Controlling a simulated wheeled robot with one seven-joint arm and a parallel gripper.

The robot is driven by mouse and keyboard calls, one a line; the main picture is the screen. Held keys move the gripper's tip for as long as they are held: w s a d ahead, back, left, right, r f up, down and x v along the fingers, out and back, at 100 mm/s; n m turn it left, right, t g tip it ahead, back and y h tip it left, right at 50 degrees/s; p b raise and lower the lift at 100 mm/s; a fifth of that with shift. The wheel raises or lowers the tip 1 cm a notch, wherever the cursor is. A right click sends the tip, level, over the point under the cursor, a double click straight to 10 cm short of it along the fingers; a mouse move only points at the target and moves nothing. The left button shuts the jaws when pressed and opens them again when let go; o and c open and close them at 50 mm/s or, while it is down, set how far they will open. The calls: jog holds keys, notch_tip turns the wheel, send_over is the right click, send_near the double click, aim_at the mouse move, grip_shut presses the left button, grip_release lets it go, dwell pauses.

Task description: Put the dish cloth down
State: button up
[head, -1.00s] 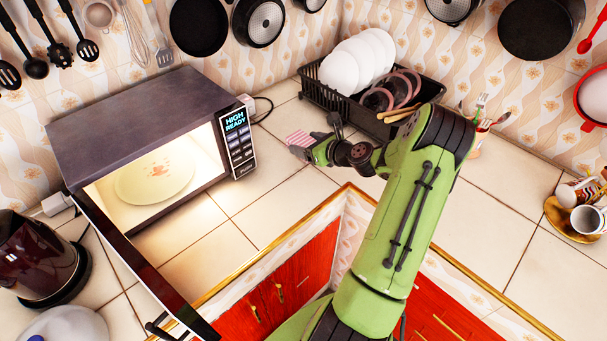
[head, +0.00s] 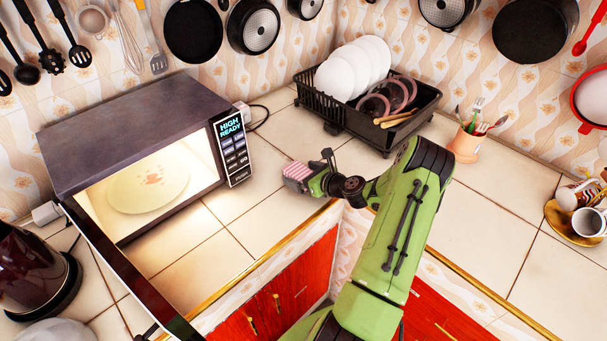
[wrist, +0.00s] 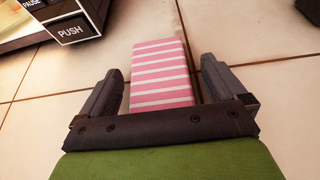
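The dish cloth (head: 296,172) is a folded pink-and-white striped block, just left of my gripper's end in the head view. In the wrist view the cloth (wrist: 162,72) lies between my two dark fingers and reaches out past their tips. My gripper (head: 308,182) is low over the tiled counter near its inner corner edge. In the wrist view my gripper (wrist: 162,75) has its fingers spread, with a narrow gap on each side of the cloth. I cannot tell for sure whether the cloth rests fully on the tiles.
A lit microwave (head: 130,115) with its door open stands to the left. A black dish rack (head: 322,108) with plates is behind my gripper. A utensil cup (head: 465,147) is to the right. Bare tiles (head: 255,205) lie beside the cloth, and the counter's gold edge (head: 275,243) is close in front.

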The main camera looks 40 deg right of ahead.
jog(key=shift+r, duration=0.1)
jog(key=shift+s+r, duration=0.15)
jog(key=shift+r, duration=0.05)
jog(key=p+v, duration=0.1)
jog(key=v, duration=1)
jog(key=shift+s+a+r, duration=0.1)
jog(key=shift+s+r, duration=0.1)
jog(key=a+r+n+g+y, duration=0.1)
jog(key=a+r+n+g, duration=0.4)
jog(key=a+n, duration=0.65)
jog(key=a+r+n+g+y, duration=0.1)
jog(key=a+r+n+g, duration=0.2)
jog(key=a+r+n, duration=0.65)
jog(key=s+a+r+n+h, duration=0.1)
jog(key=s+a+r+n, duration=0.1)
jog(key=s+a+n, duration=0.2)
jog(key=s+a+r+n+h, duration=0.1)
jog(key=s+a+r+n, duration=0.2)
jog(key=s+n, duration=0.7)
jog(key=a, duration=0.2)
jog(key=shift+s+a+n, duration=0.3)
jog(key=shift+s+a, duration=0.05)
